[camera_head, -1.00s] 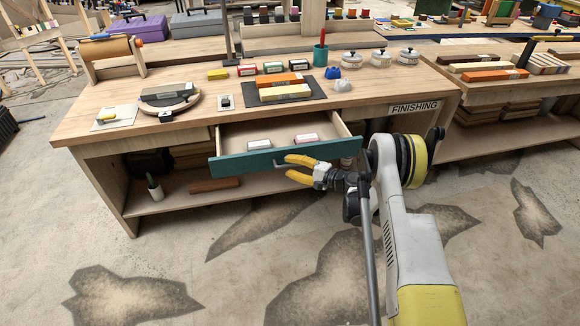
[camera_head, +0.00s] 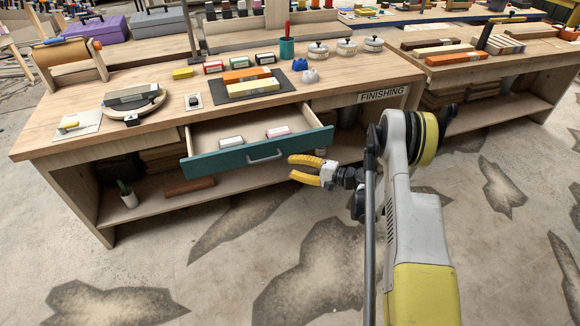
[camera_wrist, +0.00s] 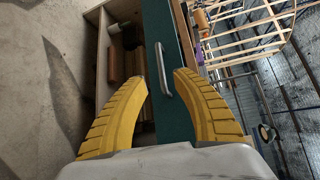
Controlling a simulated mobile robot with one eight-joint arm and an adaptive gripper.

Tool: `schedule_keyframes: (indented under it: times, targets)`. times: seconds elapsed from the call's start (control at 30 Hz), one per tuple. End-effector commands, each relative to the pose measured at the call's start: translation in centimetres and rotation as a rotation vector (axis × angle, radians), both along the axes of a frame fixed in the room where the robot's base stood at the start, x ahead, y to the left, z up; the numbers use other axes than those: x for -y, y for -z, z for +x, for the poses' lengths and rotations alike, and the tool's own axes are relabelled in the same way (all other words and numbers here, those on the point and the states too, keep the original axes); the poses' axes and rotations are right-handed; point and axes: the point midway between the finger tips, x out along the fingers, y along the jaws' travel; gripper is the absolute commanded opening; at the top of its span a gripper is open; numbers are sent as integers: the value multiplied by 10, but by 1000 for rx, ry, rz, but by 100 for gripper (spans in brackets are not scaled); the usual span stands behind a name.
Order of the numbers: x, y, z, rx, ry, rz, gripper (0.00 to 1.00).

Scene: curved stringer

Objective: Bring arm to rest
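My gripper (camera_head: 292,168) has yellow fingers and is open and empty. In the head view it hangs in front of the workbench, right of and apart from the metal handle of the open drawer (camera_head: 230,161). The drawer has a teal front and holds two small boxes (camera_head: 230,143). In the wrist view the two yellow fingers (camera_wrist: 160,92) are spread apart, with the drawer handle (camera_wrist: 163,72) and teal front seen between and beyond them. My arm is stretched out toward the bench.
The wooden workbench (camera_head: 60,128) carries several blocks, boxes and jars. A second bench (camera_head: 535,72) stands to the right. The concrete floor in front is clear.

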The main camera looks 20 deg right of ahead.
Motion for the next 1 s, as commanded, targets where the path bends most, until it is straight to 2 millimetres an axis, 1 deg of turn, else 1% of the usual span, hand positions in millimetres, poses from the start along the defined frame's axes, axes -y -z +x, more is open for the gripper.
schedule_keyframes:
  times: [0.3,0.37,0.43,0.47,0.57,0.6,0.67,0.73,0.8,0.87,0.9,0.97,1.0]
  targets:
    - [-1,-1,1,-1,-1,-3,34]
    - [-2,-7,2,-6,-3,-15,34]
    - [-7,-20,6,-16,-8,-47,34]
    - [-10,-27,8,-22,-12,-65,34]
    - [-22,-60,12,-48,-25,-156,34]
    - [-28,-75,12,-58,-32,-199,34]
    - [-38,-97,9,-73,-42,-267,34]
    - [-48,-121,2,-88,-55,-348,34]
    - [-58,-144,-9,-100,-67,-428,34]
    - [-67,-163,-22,-106,-79,-498,34]
    - [-73,-175,-32,-109,-88,-544,34]
    - [-80,-191,-48,-114,-100,-614,34]
    - [-85,-201,-60,-115,-109,-661,34]
